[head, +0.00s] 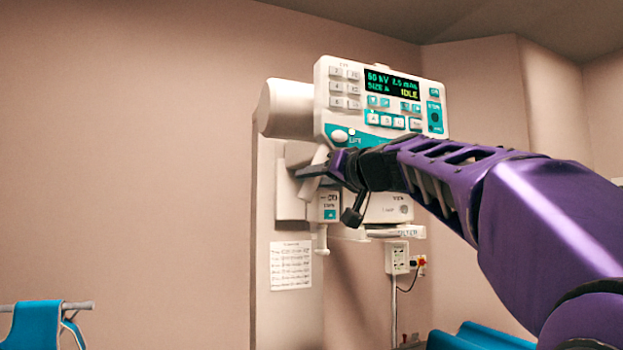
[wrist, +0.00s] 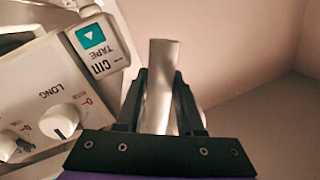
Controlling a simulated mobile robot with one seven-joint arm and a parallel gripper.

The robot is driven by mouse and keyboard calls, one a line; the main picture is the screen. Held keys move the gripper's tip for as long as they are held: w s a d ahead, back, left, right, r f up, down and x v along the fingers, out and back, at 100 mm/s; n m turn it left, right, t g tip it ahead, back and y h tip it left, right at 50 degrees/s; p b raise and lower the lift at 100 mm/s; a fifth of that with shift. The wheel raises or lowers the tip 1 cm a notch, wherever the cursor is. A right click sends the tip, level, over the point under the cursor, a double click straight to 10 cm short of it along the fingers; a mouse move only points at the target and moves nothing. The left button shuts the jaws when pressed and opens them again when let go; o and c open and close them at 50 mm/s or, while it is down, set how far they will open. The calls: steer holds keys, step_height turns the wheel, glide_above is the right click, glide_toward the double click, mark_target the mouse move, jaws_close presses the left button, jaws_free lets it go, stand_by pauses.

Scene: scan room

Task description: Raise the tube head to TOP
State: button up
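The tube head (head: 290,110) is a white unit on a tall column (head: 285,215) against the wall. Its front panel (head: 347,97) has a lit display (head: 391,85) reading 60 kV and IDLE, with rows of buttons and teal marks. A pale, rod-like handle (wrist: 161,75) sticks out below the panel. My gripper (head: 318,168) reaches it from the right. In the wrist view, my gripper's black fingers (wrist: 160,85) lie along both sides of the handle, with no clear gap at the tips. The handle's base is partly hidden behind the gripper.
A tape-measure box (wrist: 97,42) and a white panel with knobs marked LONG (wrist: 50,95) sit close beside my gripper. A printed sheet (head: 290,265) hangs on the column. A wall outlet (head: 397,257) has a cable. Open wall lies to the left.

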jaws_close()
stand_by(1.2)
